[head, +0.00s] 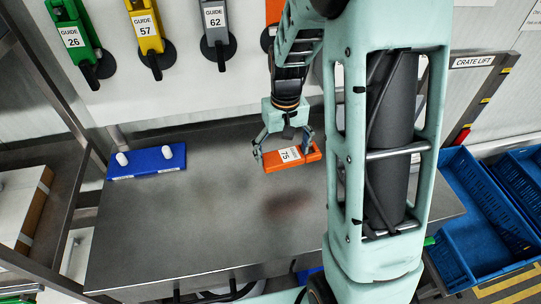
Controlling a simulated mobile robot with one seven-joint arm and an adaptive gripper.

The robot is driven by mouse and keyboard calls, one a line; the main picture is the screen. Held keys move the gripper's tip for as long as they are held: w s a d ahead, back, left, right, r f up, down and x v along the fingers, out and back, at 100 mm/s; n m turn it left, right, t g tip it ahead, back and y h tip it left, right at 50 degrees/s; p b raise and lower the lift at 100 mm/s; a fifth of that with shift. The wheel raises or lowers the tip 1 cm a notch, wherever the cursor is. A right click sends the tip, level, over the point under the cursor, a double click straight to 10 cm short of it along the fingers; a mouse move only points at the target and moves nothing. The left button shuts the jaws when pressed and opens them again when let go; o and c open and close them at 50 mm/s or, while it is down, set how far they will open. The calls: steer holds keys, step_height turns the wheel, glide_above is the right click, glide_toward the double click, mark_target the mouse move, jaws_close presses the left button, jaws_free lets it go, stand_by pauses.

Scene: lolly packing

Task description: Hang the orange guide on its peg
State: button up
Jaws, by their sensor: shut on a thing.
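The orange guide (280,163), with a white label reading 75, is at the back of the grey metal table (210,220), right of centre. My gripper (283,150) is above it with its fingers around the guide, shut on it. I cannot tell whether the guide rests on the table or is slightly lifted. On the wall above, an orange piece (274,12) and a dark round part (267,38) show beside my arm. My arm hides much of that spot, so no bare peg can be made out there.
Green guide 26 (73,38), yellow guide 57 (146,28) and grey guide 62 (214,20) hang on the wall. A blue block (146,163) with two white knobs lies at the table's back left. Blue crates (470,195) stand right. The table's left middle is clear.

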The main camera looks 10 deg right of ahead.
steer(key=s+d+r+n, duration=0.1)
steer(key=s+d+n, duration=0.2)
steer(key=s+n, duration=0.5)
steer(key=s+d+r+n, duration=0.1)
steer(key=s+d+n, duration=0.3)
steer(key=s+n, duration=0.4)
steer(key=shift+s+n, duration=0.4)
steer(key=shift+s, duration=0.25)
steer(key=w+a+f+b, duration=0.2)
steer(key=w+f, duration=0.1)
steer(key=w+a+f+b, duration=0.2)
steer(key=w, duration=0.2)
steer(key=w+a+f+b, duration=0.2)
steer(key=w+a+f, duration=0.1)
steer(key=shift+w+f+b, duration=0.15)
steer(key=shift+f+b, duration=0.2)
steer(key=shift+w+a+f, duration=0.2)
steer(key=shift+w+f, duration=0.1)
steer(key=shift+w, duration=0.05)
steer(key=shift+w+a+f+b, duration=0.1)
steer(key=shift+w+f+b, duration=0.05)
steer(key=shift+f+b, duration=0.65)
steer(key=shift+w+a+f+b, duration=0.1)
steer(key=shift+w+f+b, duration=0.05)
steer(key=shift+f+b, duration=0.65)
steer(key=shift+f, duration=0.1)
